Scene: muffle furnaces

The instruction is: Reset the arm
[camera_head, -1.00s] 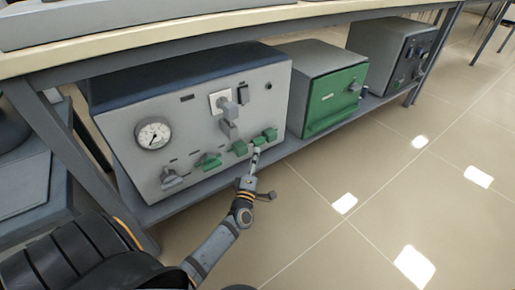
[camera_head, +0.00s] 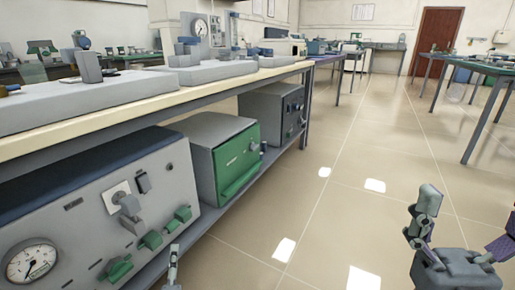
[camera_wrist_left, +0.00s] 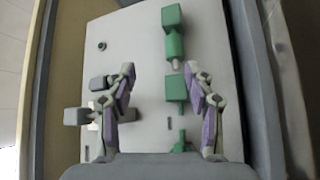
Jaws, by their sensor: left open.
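The grey control panel (camera_head: 85,225) of the near furnace is at lower left in the head view, with a dial gauge (camera_head: 32,262) and green knobs (camera_head: 151,240). My left gripper (camera_head: 173,262) shows only as a narrow tip at the bottom edge, in front of the panel's right end. In the left wrist view, my left gripper (camera_wrist_left: 166,90) has its fingers spread and empty, facing the panel (camera_wrist_left: 140,45). A green knob (camera_wrist_left: 174,88) appears between the fingers; contact cannot be told. My right gripper (camera_head: 462,225) is at lower right, fingers wide apart, empty, over the floor.
A furnace with a green door (camera_head: 237,160) and a grey unit (camera_head: 275,110) stand farther along the lower shelf. The worktop (camera_head: 130,105) overhangs them. The tiled floor (camera_head: 330,215) is open to the right. More tables (camera_head: 480,70) stand far right.

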